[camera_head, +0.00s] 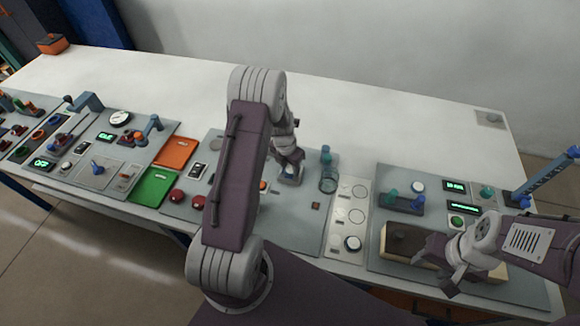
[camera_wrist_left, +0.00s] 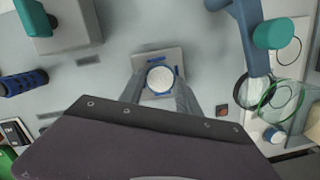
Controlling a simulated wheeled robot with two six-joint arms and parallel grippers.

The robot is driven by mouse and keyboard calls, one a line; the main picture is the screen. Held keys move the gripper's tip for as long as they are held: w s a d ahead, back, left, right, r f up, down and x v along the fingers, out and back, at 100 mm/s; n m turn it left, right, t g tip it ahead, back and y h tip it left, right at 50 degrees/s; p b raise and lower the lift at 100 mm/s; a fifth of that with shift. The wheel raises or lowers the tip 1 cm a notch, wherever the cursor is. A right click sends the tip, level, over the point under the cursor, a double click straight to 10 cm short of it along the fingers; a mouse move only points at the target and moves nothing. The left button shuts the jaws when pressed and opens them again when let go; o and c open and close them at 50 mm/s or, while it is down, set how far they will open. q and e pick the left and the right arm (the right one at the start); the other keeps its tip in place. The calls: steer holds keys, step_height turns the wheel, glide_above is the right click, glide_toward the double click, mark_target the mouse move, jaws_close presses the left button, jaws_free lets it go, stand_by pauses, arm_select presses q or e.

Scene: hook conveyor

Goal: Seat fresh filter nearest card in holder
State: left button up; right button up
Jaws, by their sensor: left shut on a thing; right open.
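A white round filter (camera_wrist_left: 160,78) shows in the left wrist view, between the fingers of my left gripper (camera_wrist_left: 161,92). It is over or in a grey square holder (camera_wrist_left: 145,63) with blue clips around it; I cannot tell whether it is fully seated. In the head view my left gripper (camera_head: 290,174) is low over the middle panel, largely hiding the holder. A white card strip (camera_head: 350,217) with round marks lies to its right. My right gripper (camera_head: 447,270) is open over a beige tray (camera_head: 490,272) at right.
Orange (camera_head: 175,152) and green (camera_head: 153,187) trays lie left.

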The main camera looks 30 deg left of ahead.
mark_target(290, 170)
arm_select(q)
steer(key=o, duration=1.4)
steer(key=shift+s+d, duration=0.1)
steer(key=shift+d, duration=0.1)
steer(key=shift+a+f, duration=0.1)
steer(key=shift+a, duration=0.2)
steer(key=o, duration=0.4)
steer(key=shift+d, duration=0.1)
step_height(290, 170, up, 7)
steer(key=p, duration=0.7)
steer(key=shift+r+p, duration=0.2)
steer(key=shift+p, duration=0.2)
steer(key=shift+f, duration=0.1)
steer(key=shift+f, duration=0.1)
